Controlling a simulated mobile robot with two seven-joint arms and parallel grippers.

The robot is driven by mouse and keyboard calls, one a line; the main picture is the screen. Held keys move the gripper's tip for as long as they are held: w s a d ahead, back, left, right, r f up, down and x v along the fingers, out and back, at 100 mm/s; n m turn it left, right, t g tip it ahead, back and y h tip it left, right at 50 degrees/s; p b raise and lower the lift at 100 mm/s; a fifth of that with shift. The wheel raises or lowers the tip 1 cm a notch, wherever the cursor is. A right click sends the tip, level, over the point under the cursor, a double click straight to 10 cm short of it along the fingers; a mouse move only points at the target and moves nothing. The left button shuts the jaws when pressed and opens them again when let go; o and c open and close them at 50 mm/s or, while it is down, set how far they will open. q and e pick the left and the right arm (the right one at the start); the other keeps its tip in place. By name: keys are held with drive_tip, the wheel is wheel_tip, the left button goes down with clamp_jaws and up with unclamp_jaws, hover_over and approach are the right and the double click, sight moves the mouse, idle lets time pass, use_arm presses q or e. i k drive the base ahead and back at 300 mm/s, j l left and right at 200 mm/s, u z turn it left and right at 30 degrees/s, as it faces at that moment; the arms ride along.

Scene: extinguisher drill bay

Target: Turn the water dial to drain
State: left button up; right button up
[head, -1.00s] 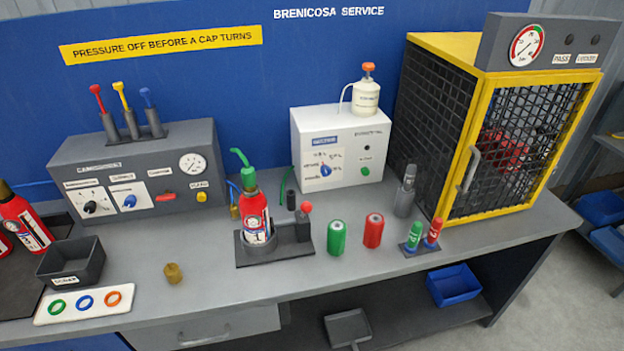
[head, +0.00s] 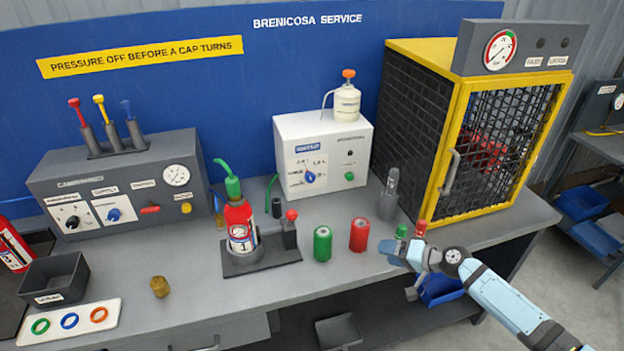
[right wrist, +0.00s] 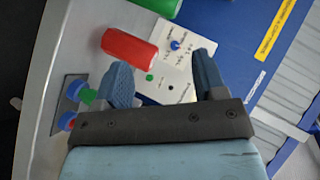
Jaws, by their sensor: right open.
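The white box (head: 305,135) stands at the back of the bench, with a blue dial (head: 310,177) on a labelled plate on its front. The dial's lettering is too small to read. The box and its blue dial (right wrist: 175,45) also show in the right wrist view, beyond my fingers. My right gripper (head: 392,254) is over the front edge of the bench, right of the red cylinder, well apart from the dial. Its fingers (right wrist: 163,80) are spread and empty. My left gripper is not in view.
A green cylinder (head: 322,243) and a red cylinder (head: 359,235) stand in front of the box. An extinguisher (head: 239,222) stands in a holder to their left. A yellow-framed cage (head: 455,140) is at the right. A grey panel (head: 120,180) with another blue knob (head: 113,214) is at the left.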

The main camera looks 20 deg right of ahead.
sight(309, 177)
drive_tip(key=i, duration=1)
